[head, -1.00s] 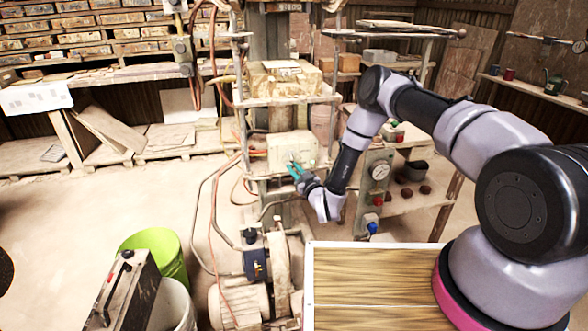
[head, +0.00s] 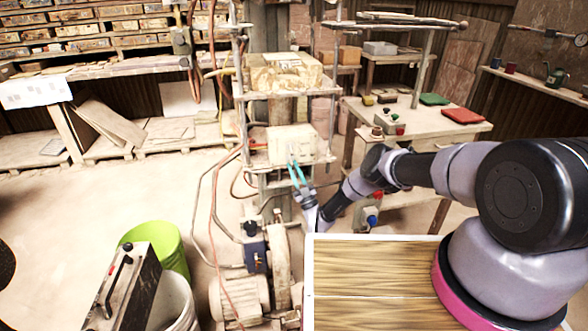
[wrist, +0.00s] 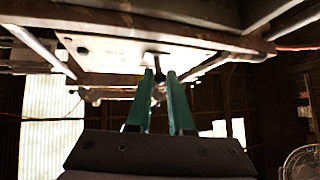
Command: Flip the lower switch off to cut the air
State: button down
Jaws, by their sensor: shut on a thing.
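The pale control box (head: 293,145) sits on the lower shelf of the press, and its panel (wrist: 115,48) is seen from below in the wrist view. A small dark switch lever (wrist: 154,60) sticks out from the panel and meets my fingertips. My gripper (head: 295,164) has teal fingers pointing up at the front of the box. In the wrist view my gripper (wrist: 160,72) is closed on the lever with a narrow gap between the fingers. The lever is too small to make out in the head view, so its on or off position cannot be told.
The press frame (head: 285,97) and its shelves stand close above my gripper. Hoses and a motor (head: 240,300) lie below left. A green bucket (head: 165,250) stands at the lower left. A side table (head: 415,125) with red and green pads is behind my arm.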

jog(key=shift+w+f+n+y, duration=0.1)
jog(key=shift+f+n+y, duration=0.05)
jog(key=shift+n+y, duration=0.25)
jog(key=c, duration=0.8)
grip_release()
jog(key=shift+c, duration=0.2)
